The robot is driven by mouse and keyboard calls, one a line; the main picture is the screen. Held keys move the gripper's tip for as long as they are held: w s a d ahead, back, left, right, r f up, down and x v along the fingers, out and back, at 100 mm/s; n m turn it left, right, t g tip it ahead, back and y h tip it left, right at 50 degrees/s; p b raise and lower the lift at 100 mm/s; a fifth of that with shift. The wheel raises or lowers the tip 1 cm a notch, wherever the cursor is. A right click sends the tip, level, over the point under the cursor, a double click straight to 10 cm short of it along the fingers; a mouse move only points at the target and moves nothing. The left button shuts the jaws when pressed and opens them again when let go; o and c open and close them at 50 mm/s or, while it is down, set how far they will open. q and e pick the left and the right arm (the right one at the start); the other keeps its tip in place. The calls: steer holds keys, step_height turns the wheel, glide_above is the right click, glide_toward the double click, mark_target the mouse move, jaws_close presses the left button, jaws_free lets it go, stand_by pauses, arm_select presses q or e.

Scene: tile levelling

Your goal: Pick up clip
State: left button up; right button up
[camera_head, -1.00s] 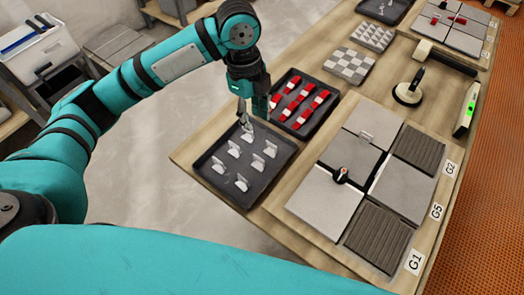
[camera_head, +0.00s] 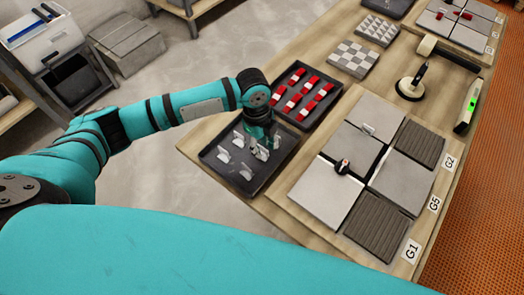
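Several small white clips (camera_head: 224,156) stand upright in a dark tray (camera_head: 252,190) at the near left corner of the wooden table. My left gripper (camera_head: 263,147) points down into the far right part of this tray, beside a clip (camera_head: 260,154). The arm and wrist partly hide its fingers and what lies under them, so I cannot tell if it holds a clip. Another clip (camera_head: 368,129) stands between tiles on the tile panel. My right gripper is not in view.
A second dark tray (camera_head: 291,118) with red wedges lies just behind.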

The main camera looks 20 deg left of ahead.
arm_select(q)
steer(key=shift+s+d+f, duration=0.1)
steer(key=shift+f, duration=0.35)
jaws_close()
steer(key=shift+r, duration=0.15)
